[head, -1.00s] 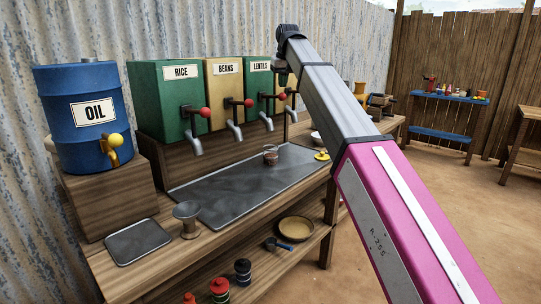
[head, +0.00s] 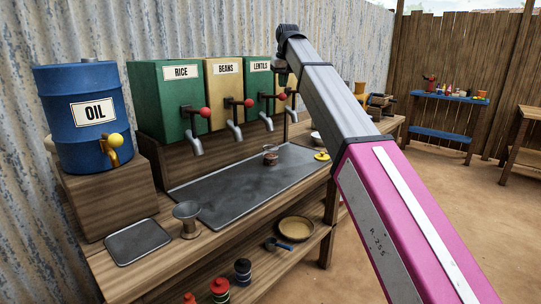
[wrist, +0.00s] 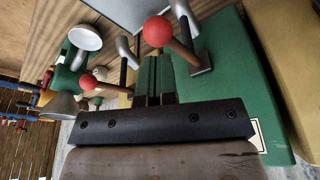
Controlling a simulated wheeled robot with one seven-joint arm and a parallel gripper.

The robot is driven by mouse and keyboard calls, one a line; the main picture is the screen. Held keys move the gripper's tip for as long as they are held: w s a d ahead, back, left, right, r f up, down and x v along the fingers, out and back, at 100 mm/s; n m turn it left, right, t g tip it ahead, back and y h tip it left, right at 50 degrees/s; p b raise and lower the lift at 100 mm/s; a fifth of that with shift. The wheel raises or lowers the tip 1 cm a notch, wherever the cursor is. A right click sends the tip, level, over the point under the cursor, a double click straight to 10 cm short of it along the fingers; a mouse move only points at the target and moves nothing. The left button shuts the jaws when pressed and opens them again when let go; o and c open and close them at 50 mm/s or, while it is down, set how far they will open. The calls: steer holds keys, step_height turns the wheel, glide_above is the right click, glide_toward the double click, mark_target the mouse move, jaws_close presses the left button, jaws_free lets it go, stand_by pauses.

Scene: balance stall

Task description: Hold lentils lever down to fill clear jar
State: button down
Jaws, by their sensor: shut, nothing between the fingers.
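The lentils dispenser (head: 261,78) is a green box with a grey spout and a lever ending in a red knob (head: 282,96). In the wrist view, the near red knob (wrist: 158,31) is just beyond my fingertips. My gripper (wrist: 155,75) is shut and empty; in the head view its end is just above the lentils knob, partly hidden by my arm. I cannot tell whether it touches the lever. The clear jar (head: 270,154) stands upright on the metal tray below the lentils spout, with some reddish-brown content low inside. No falling stream is discernible.
The rice (head: 181,92) and beans (head: 226,88) dispensers stand to the left, with similar levers. A blue oil drum (head: 82,117) is at far left. A metal cup (head: 187,218) stands near the tray's (head: 225,205) left end. A yellow item (head: 322,156) lies right of the jar.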

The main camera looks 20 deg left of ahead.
mark_target(283, 95)
stand_by(0.3)
steer(key=x, duration=0.3)
steer(key=s+x, duration=0.1)
steer(key=x, duration=0.1)
steer(key=shift+d+f, duration=0.35)
steer(key=shift+f, duration=0.1)
steer(key=shift+r, duration=0.1)
stand_by(1.1)
steer(key=v, duration=0.3)
steer(key=w+v, duration=0.1)
steer(key=v, duration=0.1)
steer(key=shift+a+r, duration=0.35)
steer(key=shift+r, duration=0.05)
steer(key=shift+s, duration=0.1)
